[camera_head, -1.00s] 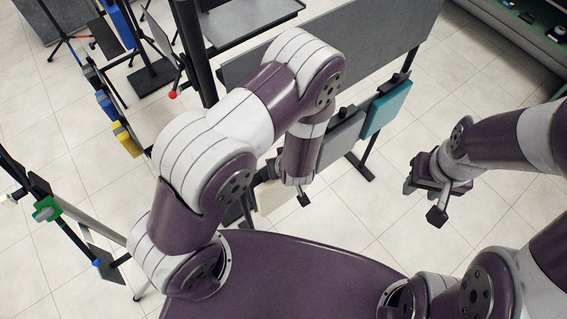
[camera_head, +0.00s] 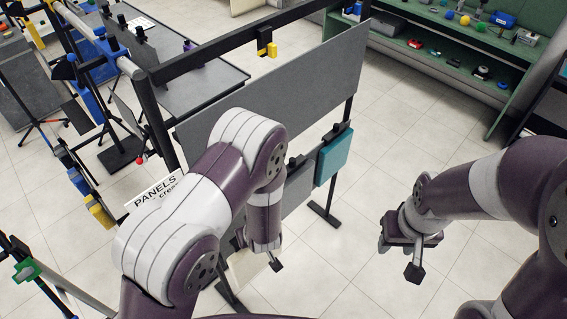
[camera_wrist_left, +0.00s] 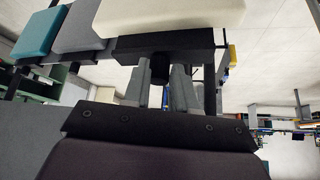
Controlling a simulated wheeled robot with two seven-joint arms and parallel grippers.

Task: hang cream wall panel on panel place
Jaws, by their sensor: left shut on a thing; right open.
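My left gripper (camera_wrist_left: 160,88) is shut around that knob. My right gripper (camera_head: 398,258) is open and empty over bare floor. I cannot make out the panel place for certain.
A teal panel (camera_head: 333,157) and a grey panel (camera_head: 297,190) hang under a large grey board (camera_head: 300,85) on a black frame. A sign reading "PANELS" (camera_head: 155,192) is left of my left arm. A green shelf (camera_head: 450,55) stands back right.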

